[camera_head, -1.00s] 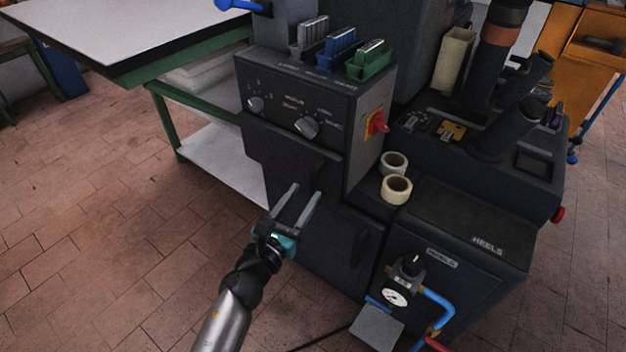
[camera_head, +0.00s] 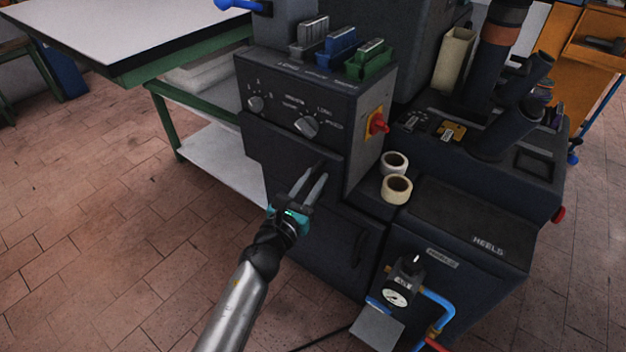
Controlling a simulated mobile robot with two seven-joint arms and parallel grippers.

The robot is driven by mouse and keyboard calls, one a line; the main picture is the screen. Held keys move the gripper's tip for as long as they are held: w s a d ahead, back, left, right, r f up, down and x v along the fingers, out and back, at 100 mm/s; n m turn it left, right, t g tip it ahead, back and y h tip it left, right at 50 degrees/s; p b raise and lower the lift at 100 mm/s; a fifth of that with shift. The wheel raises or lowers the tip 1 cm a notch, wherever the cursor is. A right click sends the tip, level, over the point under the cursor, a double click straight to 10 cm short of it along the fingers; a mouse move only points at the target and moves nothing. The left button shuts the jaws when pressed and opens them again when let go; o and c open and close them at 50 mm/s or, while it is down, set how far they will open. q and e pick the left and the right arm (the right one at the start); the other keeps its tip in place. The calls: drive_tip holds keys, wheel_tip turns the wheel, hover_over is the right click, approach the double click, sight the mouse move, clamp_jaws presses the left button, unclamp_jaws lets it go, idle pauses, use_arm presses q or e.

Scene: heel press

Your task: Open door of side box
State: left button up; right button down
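The dark machine's front has panels below the knob panel. A lower door panel (camera_head: 310,237) carries a dark upright handle (camera_head: 359,247) near its right edge. A second dark handle-like bar (camera_head: 320,168) shows on the panel above it. My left gripper (camera_head: 316,173) is in front of that upper bar, its two grey fingers apart and pointing at it. I cannot tell whether the bar lies between the fingertips or whether they touch it. No panel stands visibly ajar. My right gripper is not in view.
Two tape rolls (camera_head: 396,188) lie on a ledge to the right. A gauge (camera_head: 396,291) with blue and red hoses juts out at the lower right. A green-framed table (camera_head: 120,75) stands at the left. The tiled floor at the lower left is clear.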

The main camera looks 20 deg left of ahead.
use_arm(q)
clamp_jaws()
idle(1.0)
